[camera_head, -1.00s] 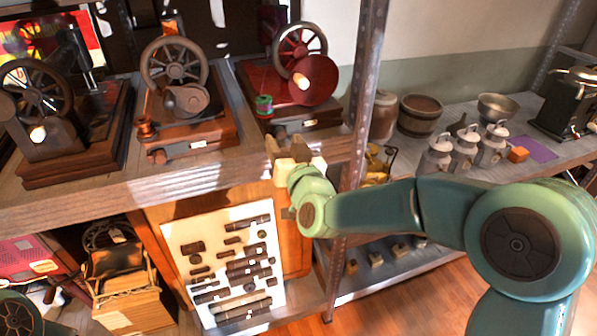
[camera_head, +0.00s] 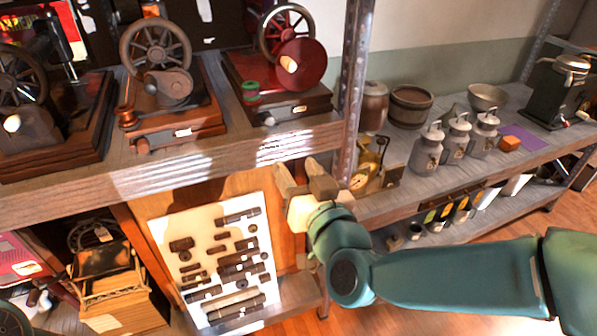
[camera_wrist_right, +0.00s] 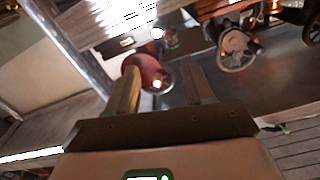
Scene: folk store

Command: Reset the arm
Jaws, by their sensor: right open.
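My right gripper (camera_head: 305,178) is open and empty in the head view. It is in front of the wooden shelf edge, just left of the metal shelf post, with its fingers pointing up and away. My right arm (camera_head: 450,275) reaches in from the right. In the right wrist view the two fingers (camera_wrist_right: 163,95) are spread apart with nothing between them. Beyond them shows a red machine part (camera_wrist_right: 148,72), apart from the fingers. My left gripper is not in view.
Crank-wheel machines, including a red one (camera_head: 285,80), stand on the upper shelf (camera_head: 200,175). A metal post (camera_head: 352,90) rises close to my right gripper. Milk cans (camera_head: 427,150), a barrel and a bowl stand on the right shelf. A white tool panel (camera_head: 222,255) is below. Floor is open at lower right.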

